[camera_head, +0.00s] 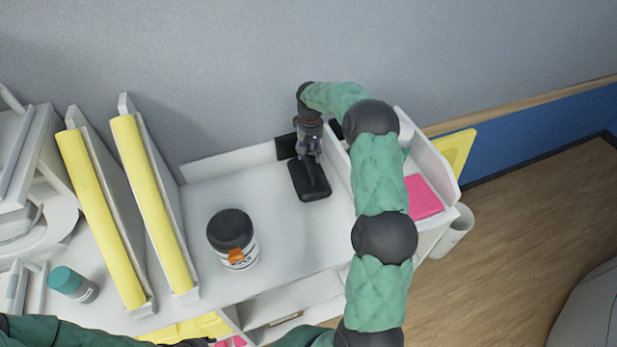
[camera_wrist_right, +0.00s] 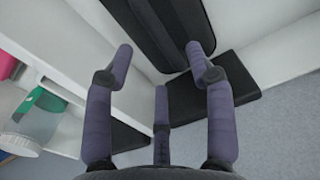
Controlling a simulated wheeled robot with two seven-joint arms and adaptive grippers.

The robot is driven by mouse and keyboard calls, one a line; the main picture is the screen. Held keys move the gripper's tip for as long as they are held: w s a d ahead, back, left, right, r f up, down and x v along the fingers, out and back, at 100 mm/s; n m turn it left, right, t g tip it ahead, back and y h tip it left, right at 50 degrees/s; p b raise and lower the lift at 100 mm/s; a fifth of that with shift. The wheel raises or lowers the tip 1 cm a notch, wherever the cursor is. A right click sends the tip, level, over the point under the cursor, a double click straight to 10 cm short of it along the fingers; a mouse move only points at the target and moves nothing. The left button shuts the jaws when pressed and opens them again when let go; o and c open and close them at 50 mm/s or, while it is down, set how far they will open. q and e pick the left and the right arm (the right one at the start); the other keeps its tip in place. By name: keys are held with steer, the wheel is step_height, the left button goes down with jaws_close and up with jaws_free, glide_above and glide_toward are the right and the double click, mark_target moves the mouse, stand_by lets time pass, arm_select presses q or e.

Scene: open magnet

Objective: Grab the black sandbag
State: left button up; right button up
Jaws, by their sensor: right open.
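A flat black pad, which looks like the black sandbag (camera_head: 309,187), lies on the white tabletop near its back edge. It also shows at the top of the right wrist view (camera_wrist_right: 168,22). My right gripper (camera_head: 312,155) is above its back part and hides some of it. In the right wrist view my gripper's purple fingers (camera_wrist_right: 158,62) are spread, with nothing between them. My left gripper is out of view.
A second black piece (camera_head: 287,147) stands at the back wall. A white tub with a black lid (camera_head: 232,232) stands in front. Two yellow-edged dividers (camera_head: 150,200) are on the left. A white bin with pink items (camera_head: 425,195) is right. The tabletop between is clear.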

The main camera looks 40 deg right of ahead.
mark_target(310, 164)
steer(key=shift+s+f+p, duration=0.1)
steer(key=shift+f+p, duration=0.55)
steer(key=shift+f, duration=2.55)
jaws_close()
steer(key=shift+r, duration=0.15)
